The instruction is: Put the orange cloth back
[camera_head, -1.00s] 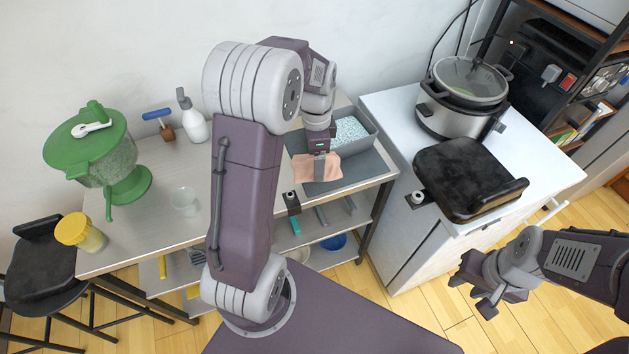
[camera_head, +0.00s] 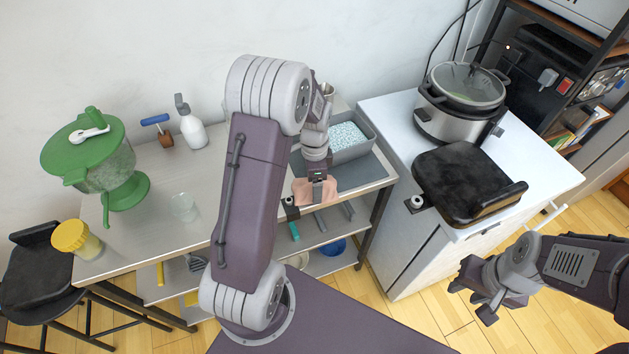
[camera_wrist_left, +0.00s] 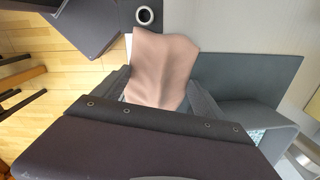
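The orange cloth (camera_head: 303,192), a dull salmon colour, hangs at my left gripper (camera_head: 316,181) above the front edge of the metal table. In the left wrist view the cloth (camera_wrist_left: 163,65) is bunched between the two fingers and spreads out beyond them. The left gripper is shut on it, though its fingertips are partly hidden by the cloth. A small black holder (camera_head: 290,208) with a round knob sits at the table's front edge, just left of the cloth; it also shows in the left wrist view (camera_wrist_left: 145,14). My right gripper (camera_head: 474,295) is empty and open over the floor.
A grey dish tray with pale pebbles (camera_head: 347,136) stands on a dark mat (camera_head: 362,172) behind the cloth. A glass (camera_head: 183,207), green spinner (camera_head: 100,165) and yellow-lidded jar (camera_head: 77,238) stand left. A white cabinet (camera_head: 400,125) stands right. Shelves lie below the table.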

